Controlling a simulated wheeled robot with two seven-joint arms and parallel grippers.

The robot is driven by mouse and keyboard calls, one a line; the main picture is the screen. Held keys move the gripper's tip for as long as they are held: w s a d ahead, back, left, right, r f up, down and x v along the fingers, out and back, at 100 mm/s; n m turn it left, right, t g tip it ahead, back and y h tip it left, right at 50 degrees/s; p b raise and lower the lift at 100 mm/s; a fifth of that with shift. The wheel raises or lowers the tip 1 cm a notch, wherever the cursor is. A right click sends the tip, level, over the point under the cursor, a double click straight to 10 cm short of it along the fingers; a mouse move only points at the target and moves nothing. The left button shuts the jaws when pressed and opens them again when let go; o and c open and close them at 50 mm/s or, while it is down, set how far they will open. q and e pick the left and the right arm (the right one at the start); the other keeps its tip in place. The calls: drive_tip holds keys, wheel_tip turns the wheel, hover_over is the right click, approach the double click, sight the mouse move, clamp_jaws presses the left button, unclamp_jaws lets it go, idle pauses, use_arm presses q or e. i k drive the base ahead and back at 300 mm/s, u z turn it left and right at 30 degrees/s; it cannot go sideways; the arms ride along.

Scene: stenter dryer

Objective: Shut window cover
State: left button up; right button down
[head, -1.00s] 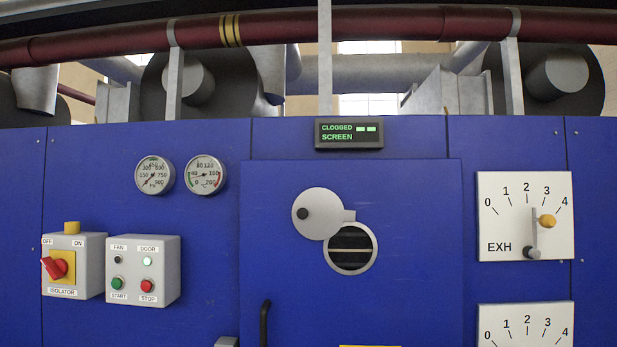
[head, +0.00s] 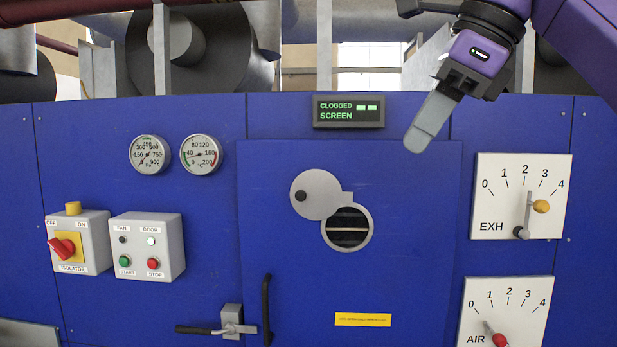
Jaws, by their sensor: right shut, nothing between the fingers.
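The window cover (head: 318,196) is a round grey disc with a dark knob (head: 301,196) on its left side. It sits up and left of the round window (head: 347,229) in the blue door. The cover overlaps the window's upper left edge, and most of the dark opening with its slats shows. My right gripper (head: 428,130) comes in from the upper right, shut and empty. Its flat grey fingers point down and left, above and to the right of the window, apart from the cover. My left gripper is not in view.
The blue door (head: 400,260) has a black handle (head: 265,310) and a grey latch (head: 231,322) at lower left. A display (head: 348,110) reads CLOGGED SCREEN. Dials EXH (head: 500,200) and AIR (head: 520,300) stand right. Gauges (head: 201,155) and switch boxes (head: 147,246) are left.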

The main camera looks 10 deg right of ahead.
sight(315, 194)
drive_tip(key=i, duration=0.95)
